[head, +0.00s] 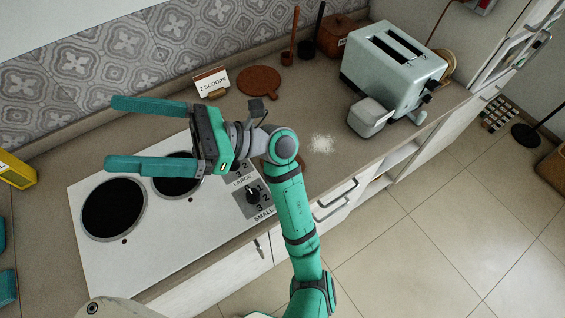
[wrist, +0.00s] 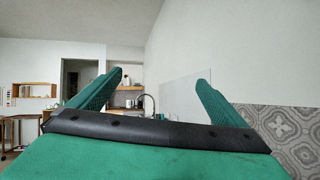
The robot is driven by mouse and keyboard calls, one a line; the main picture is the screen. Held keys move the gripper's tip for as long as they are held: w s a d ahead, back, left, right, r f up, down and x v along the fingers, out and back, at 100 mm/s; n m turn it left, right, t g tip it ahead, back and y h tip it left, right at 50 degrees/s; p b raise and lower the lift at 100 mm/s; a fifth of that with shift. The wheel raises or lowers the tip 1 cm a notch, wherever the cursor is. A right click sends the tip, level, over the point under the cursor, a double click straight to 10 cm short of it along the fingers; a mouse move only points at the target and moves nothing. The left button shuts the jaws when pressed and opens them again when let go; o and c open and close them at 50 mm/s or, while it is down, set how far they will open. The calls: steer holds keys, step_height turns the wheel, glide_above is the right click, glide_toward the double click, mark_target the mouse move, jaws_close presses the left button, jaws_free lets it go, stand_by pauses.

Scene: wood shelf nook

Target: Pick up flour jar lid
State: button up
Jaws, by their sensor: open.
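My gripper (head: 112,133) is open and empty above the stove top at the left, its green fingers pointing left in the head view. Its fingers also show in the wrist view (wrist: 160,78), with nothing between them. No flour jar lid can be made out for certain. A flat round brown disc (head: 260,82) lies on the counter behind my arm, apart from the gripper. A pale blocky container (head: 367,117) sits in front of the toaster, near a patch of white powder (head: 321,143). I cannot tell whether either belongs to the flour jar.
The white stove top (head: 95,258) has dark round plates and knobs. A "2 SCOOPS" card (head: 212,82) stands near the tiled wall. A yellow object (head: 16,171) is at the left edge.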

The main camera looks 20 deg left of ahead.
steer(key=w+f+n+t+h, duration=0.2)
steer(key=w+f+t+h, duration=0.15)
steer(key=f+h, duration=0.35)
steer(key=w+f+n+t+h, duration=0.3)
steer(key=f+t+h, duration=0.15)
steer(key=f, duration=0.45)
steer(key=w+d+f+t+h, duration=0.1)
steer(key=w+d+t+h, duration=0.1)
steer(key=w+d, duration=0.2)
steer(key=w+d+f+t+h, duration=0.2)
steer(key=w+d+h, duration=0.1)
steer(key=w+d, duration=0.2)
steer(key=w+d+f+t+h, duration=0.1)
steer(key=w+d+t+h, duration=0.1)
steer(key=w+d, duration=0.3)
steer(key=shift+d+f+h, duration=0.2)
steer(key=shift+d+h, duration=0.05)
steer(key=shift+d, duration=0.4)
steer(key=shift+d+f+h, duration=0.15)
steer(key=shift+d+h, duration=0.05)
steer(key=shift+d, duration=0.45)
step_height(320, 180, down, 10)
steer(key=shift+f, duration=0.1)
